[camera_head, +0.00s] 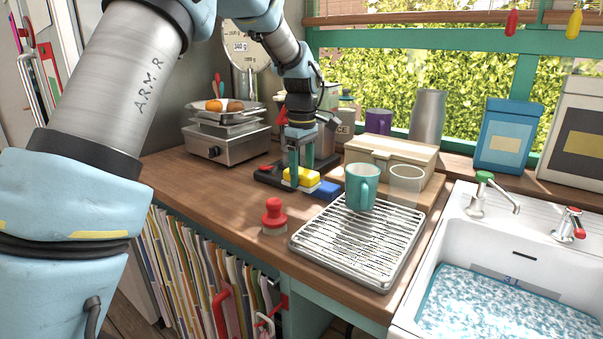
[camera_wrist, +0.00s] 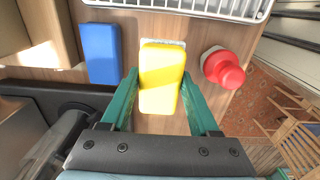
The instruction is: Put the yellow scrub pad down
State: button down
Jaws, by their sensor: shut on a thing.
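The yellow scrub pad (camera_head: 299,177) is between the green fingers of my gripper (camera_head: 302,170), low over the wooden counter in the head view. In the wrist view my gripper (camera_wrist: 160,84) is shut on the yellow scrub pad (camera_wrist: 161,75), with one finger along each long side. A pale edge shows at the pad's far end. I cannot tell whether the pad touches the counter. A blue pad (camera_head: 327,190) lies on the counter beside it; it also shows at left in the wrist view (camera_wrist: 102,54).
A red-knobbed object (camera_head: 273,216) and a metal drain rack (camera_head: 330,250) with a teal mug (camera_head: 359,187) stand nearby. A cream box (camera_head: 385,150) is behind, a scale (camera_head: 222,147) at left, a sink (camera_head: 450,240) at right. Bare counter (camera_head: 215,190) lies left.

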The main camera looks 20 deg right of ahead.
jog(key=b, duration=0.3)
send_over(302, 209)
jog(key=shift+f, duration=2.5)
jog(key=shift+f, duration=0.2)
jog(key=shift+f, duration=0.55)
jog(key=shift+f, duration=0.2)
jog(key=shift+c, duration=0.3)
grip_release()
notch_tip(302, 209, up, 11)
jog(key=shift+f+b, duration=0.1)
jog(key=shift+b, duration=1.05)
jog(key=shift+c, duration=0.2)
